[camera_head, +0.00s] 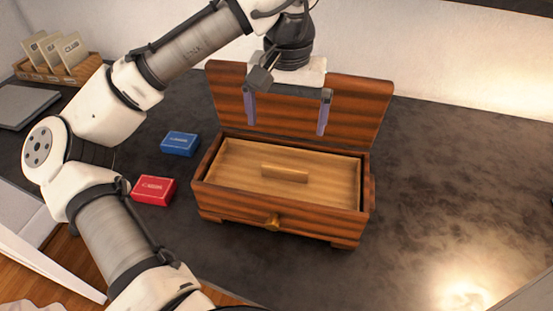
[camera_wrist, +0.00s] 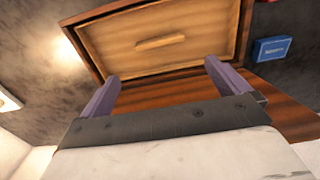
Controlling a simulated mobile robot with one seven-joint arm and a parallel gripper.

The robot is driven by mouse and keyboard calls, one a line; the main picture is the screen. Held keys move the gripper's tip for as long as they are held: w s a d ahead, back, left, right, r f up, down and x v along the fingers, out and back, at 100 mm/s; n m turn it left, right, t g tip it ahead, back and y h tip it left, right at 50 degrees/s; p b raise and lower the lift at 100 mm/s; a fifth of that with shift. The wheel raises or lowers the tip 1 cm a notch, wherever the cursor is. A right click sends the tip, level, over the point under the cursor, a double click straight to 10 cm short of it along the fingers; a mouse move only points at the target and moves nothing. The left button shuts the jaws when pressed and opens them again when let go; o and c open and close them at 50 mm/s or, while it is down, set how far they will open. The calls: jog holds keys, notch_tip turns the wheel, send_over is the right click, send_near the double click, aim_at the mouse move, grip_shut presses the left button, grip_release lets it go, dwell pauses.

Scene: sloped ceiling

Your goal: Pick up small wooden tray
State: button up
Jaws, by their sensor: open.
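The small wooden tray (camera_head: 240,167) is light wood with a raised bar handle (camera_head: 285,173) across its middle. It sits inside the open dark-striped wooden box (camera_head: 235,206), whose lid (camera_head: 352,105) stands raised at the back. In the wrist view the tray (camera_wrist: 198,40) and its handle (camera_wrist: 160,42) show beyond the fingers. My gripper (camera_head: 287,118) is open and empty, its two purple fingers apart. It hangs above the back of the box, in front of the raised lid. In the wrist view my gripper's fingers (camera_wrist: 160,85) point toward the box and do not touch the handle.
A blue card box (camera_head: 180,143) and a red card box (camera_head: 153,190) lie left of the wooden box. A wooden holder (camera_head: 50,75) with upright cards and a grey flat object (camera_head: 22,105) are at far left. The dark counter (camera_head: 450,170) is clear on the right.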

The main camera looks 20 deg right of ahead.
aim_at(285, 167)
jog(key=f, duration=0.8)
jog(key=shift+s+f, duration=0.15)
jog(key=shift+s, duration=0.05)
jog(key=shift+f+p, duration=0.55)
jog(key=shift+f, duration=2.1)
jog(key=c, duration=0.9)
